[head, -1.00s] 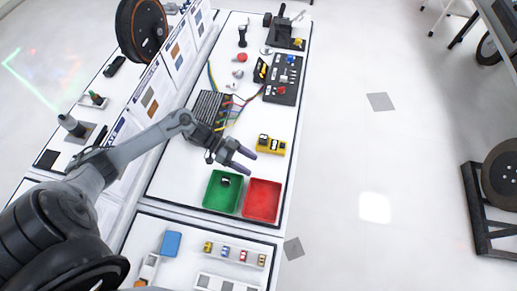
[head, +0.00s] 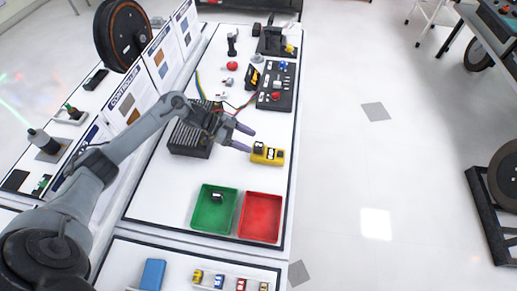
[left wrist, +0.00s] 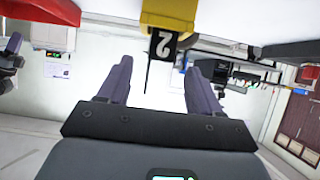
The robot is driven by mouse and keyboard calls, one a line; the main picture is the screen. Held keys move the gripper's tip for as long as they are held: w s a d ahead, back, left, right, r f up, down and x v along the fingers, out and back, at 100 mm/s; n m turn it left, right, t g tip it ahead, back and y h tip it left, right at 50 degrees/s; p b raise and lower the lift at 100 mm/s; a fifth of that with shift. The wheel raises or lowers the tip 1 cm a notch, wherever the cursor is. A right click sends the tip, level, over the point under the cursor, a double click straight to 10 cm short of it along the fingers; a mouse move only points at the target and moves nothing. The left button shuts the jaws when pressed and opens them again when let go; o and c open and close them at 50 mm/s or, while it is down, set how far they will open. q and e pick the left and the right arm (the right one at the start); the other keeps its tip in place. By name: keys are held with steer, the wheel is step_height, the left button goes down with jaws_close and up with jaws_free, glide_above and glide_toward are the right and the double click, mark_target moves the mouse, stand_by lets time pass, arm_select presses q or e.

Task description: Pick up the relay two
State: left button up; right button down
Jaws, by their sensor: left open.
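In the head view a yellow holder (head: 274,158) stands on the white bench with a dark relay (head: 259,147) at its left end. In the left wrist view the yellow holder (left wrist: 165,14) is at the top. Beside it is a black part marked with a white 2 (left wrist: 163,45), which looks like relay two. My left gripper (head: 243,138) is open, its purple fingertips just left of the holder. In the left wrist view the fingers (left wrist: 165,64) stand apart with nothing held, and the marked part shows between their tips. My right gripper is not in view.
A green tray (head: 200,222) with a small dark part (head: 216,196) in it and an empty red tray (head: 260,217) lie nearer. A black finned box (head: 188,140) with wires is under my left forearm. A black switch panel (head: 276,88) stands farther back.

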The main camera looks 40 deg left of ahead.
mark_target(259, 148)
arm_select(q)
steer(key=shift+x, duration=1.45)
steer(key=shift+s, duration=0.1)
steer(key=shift+a, duration=0.1)
steer(key=c, duration=1.2)
jaws_close()
steer(key=shift+r, duration=0.15)
